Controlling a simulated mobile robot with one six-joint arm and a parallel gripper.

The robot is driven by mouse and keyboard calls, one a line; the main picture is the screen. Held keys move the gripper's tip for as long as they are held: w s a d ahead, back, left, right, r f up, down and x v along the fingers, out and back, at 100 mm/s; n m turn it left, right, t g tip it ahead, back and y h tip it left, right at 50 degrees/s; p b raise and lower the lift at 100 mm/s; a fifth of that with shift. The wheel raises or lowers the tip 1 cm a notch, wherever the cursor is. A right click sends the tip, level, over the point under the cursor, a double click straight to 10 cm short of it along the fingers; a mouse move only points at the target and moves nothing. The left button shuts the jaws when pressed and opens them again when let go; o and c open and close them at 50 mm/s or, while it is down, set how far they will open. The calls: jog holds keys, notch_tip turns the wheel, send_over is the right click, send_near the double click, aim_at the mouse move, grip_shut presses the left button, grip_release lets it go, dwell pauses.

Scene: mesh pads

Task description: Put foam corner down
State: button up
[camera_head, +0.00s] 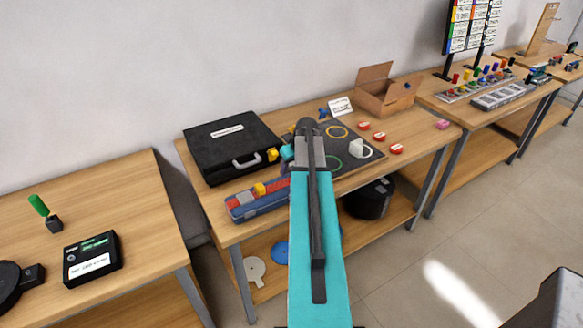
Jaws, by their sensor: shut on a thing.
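My teal arm reaches up the middle of the picture to the middle table. My gripper (287,152) shows only in small part, left of the dark grey wrist, and the wrist hides much of it. It is shut on what looks like the foam corner (272,155), a small yellow piece at the right front corner of the black case (222,143). I cannot tell whether the piece touches the case. The jaw tips are too small to make out.
A blue tray with red and grey blocks (243,203) lies in front of the case. A dark mat (370,153) with rings and a white mug (358,148) lies to the right.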

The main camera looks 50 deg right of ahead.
jog(key=shift+f, duration=0.2)
jog(key=o, duration=1)
jog(key=shift+a+f, duration=0.1)
jog(key=shift+s+r+p, duration=0.1)
jog(key=shift+r+p, duration=0.2)
jog(key=shift+r, duration=0.55)
jog(key=shift+b+v, duration=1.35)
jog(key=shift+v, duration=4.5)
